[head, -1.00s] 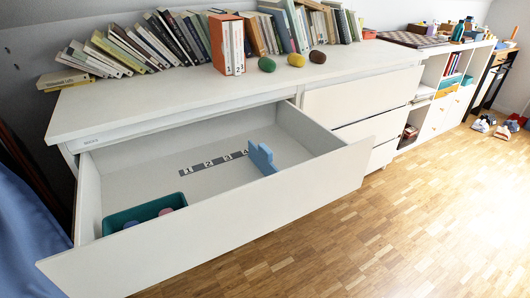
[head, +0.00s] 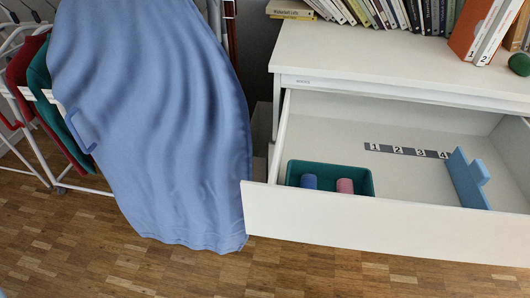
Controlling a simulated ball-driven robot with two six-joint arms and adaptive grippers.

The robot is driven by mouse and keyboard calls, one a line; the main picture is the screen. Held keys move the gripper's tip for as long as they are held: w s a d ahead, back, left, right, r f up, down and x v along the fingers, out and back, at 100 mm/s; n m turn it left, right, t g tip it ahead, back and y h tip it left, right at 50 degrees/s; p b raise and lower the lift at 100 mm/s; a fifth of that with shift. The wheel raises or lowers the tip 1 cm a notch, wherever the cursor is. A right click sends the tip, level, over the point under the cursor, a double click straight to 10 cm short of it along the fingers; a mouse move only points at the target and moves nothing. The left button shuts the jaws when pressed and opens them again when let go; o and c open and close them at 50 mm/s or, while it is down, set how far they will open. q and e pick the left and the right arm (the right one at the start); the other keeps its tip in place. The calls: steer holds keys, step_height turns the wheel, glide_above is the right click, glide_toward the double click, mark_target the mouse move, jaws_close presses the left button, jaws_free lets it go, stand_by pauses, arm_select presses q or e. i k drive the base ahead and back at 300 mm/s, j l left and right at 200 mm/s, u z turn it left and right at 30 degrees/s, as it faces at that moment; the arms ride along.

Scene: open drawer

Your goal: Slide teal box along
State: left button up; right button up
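The teal box (head: 329,169) sits in the front left corner of the open white drawer (head: 370,222). It holds a blue roll-like thing (head: 309,182) and a pink one (head: 345,186), both partly hidden by the drawer front. A strip numbered 1 to 4 (head: 408,151) lies on the drawer floor, right of and behind the box. A light blue upright piece (head: 467,179) stands by the strip's right end, apart from the box. Neither of my grippers is in view.
A blue cloth (head: 160,120) hangs left of the drawer, beside a rack with red and green fabric (head: 50,100). Wooden floor (head: 150,275) in front is clear.

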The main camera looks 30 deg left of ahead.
mark_target(327, 174)
steer(key=j+u, duration=0.2)
steer(key=u, duration=0.15)
steer(key=k+j+u, duration=0.1)
steer(key=j, duration=0.2)
steer(key=k+j+u, duration=0.1)
steer(key=j, duration=0.25)
steer(key=k+j+u, duration=0.1)
steer(key=j, duration=0.25)
steer(key=k, duration=0.1)
